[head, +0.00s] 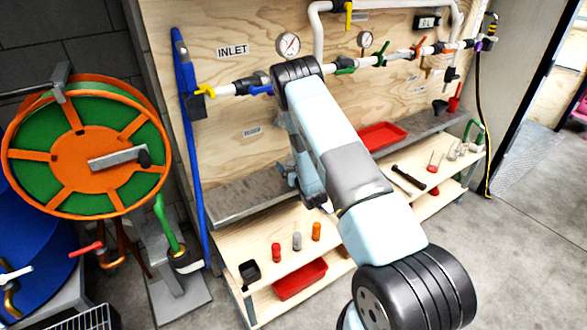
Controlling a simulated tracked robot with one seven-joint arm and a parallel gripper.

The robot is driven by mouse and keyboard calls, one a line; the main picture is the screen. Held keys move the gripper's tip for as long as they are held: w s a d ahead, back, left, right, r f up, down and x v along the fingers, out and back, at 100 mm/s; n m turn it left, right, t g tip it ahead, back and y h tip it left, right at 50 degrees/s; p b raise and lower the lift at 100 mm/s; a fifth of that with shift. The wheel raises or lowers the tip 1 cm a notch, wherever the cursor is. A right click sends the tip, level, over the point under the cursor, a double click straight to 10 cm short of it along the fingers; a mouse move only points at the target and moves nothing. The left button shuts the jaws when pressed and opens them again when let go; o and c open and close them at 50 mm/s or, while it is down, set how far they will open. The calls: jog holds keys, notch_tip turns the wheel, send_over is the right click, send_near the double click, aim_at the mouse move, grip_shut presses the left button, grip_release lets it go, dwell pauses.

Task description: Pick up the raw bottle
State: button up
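No bottle here carries a label I can read, so I cannot tell which one is the raw bottle. Small clear bottles or jars (453,150) stand at the right end of the wooden bench shelf. A red cylinder (276,252), a grey cylinder (297,241) and an orange cylinder (316,231) stand upright on the left part of the shelf. My gripper (321,204) hangs above the shelf, behind and above the orange cylinder and apart from it. It is small and partly covered by my arm, so its opening and anything between its fingers cannot be made out.
A black cup (249,271) stands at the shelf's left end. Red trays lie on the upper ledge (382,136) and below the shelf (300,280). A hammer (409,177) lies right of my arm. Pipes and valves (345,70) run along the wall. An orange-green reel (85,150) stands left.

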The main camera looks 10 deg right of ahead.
jog(key=c, duration=1.3)
jog(key=shift+o, duration=0.2)
jog(key=shift+r, duration=0.1)
